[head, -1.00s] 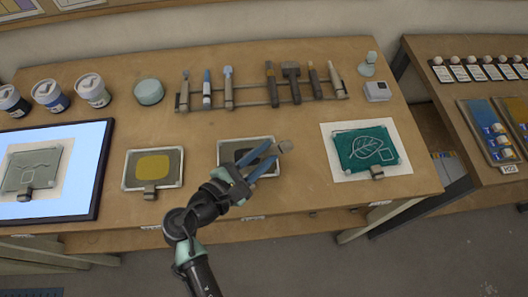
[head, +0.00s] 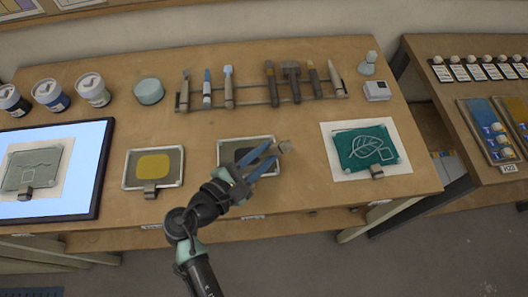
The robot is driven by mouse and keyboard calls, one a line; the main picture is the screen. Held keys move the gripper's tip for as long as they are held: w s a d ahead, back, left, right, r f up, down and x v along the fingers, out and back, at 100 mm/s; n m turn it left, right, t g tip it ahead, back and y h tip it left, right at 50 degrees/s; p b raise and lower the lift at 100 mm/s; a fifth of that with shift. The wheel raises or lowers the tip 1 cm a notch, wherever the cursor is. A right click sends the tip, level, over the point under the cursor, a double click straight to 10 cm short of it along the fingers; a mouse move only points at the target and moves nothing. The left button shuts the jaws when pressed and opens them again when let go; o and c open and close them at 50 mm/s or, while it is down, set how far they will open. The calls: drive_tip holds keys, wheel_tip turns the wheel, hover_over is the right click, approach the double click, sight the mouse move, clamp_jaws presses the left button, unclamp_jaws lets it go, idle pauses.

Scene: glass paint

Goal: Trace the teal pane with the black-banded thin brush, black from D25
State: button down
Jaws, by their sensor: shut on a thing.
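The teal pane (head: 345,150) lies on a white sheet (head: 400,164) at the right of the table. Pale lines of a leaf and a small square show on it. My gripper (head: 277,153), with blue fingers, is over the right side of the dark paint tray (head: 221,155), left of the pane. It is shut on a small pale grey-tan thing (head: 285,147), seemingly the brush seen nearly end-on. Its band and tip cannot be made out. Dark paint shows in the tray, partly hidden by my gripper; its label cannot be read.
A yellow paint tray (head: 172,182) lies to the left, beside a lit panel (head: 93,185) with a grey pane. Several tools lie on a rack (head: 255,103) behind. Jars (head: 47,94) stand at the back left. Bare table (head: 305,190) separates the dark tray and the white sheet.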

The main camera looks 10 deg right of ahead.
idle(0.3)
drive_tip(key=shift+r+p, duration=1.1)
drive_tip(key=shift+p, duration=0.05)
wheel_tip(320, 180, up, 4)
drive_tip(key=p, duration=0.4)
